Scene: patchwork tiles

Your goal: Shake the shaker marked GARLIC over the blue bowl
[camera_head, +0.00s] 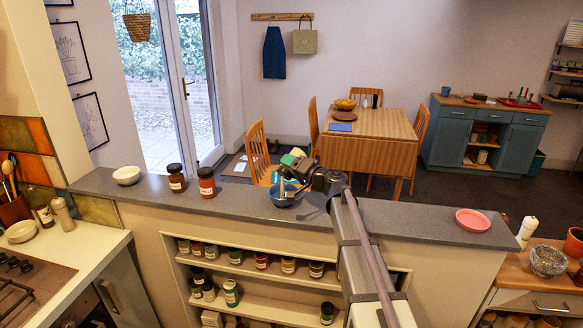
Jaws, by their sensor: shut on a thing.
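The blue bowl (280,200) stands on the grey counter ledge, near its middle. My gripper (291,178) is just above the bowl and covers part of it. It is shut on a small shaker, of which a green and pale part (290,159) shows behind the jaws. The held shaker looks tilted, but its exact angle is hard to tell. No word can be read on it, so I cannot confirm GARLIC. Two dark-lidded shakers with pale labels, a brown one (176,179) and a redder one (207,183), stand upright on the ledge to the left.
A white bowl (126,175) is at the ledge's left end and a pink dish (473,220) at its right. Shelves (270,273) below the ledge hold several jars. A wooden table (372,135) with chairs stands behind. The ledge between bowl and pink dish is mostly clear.

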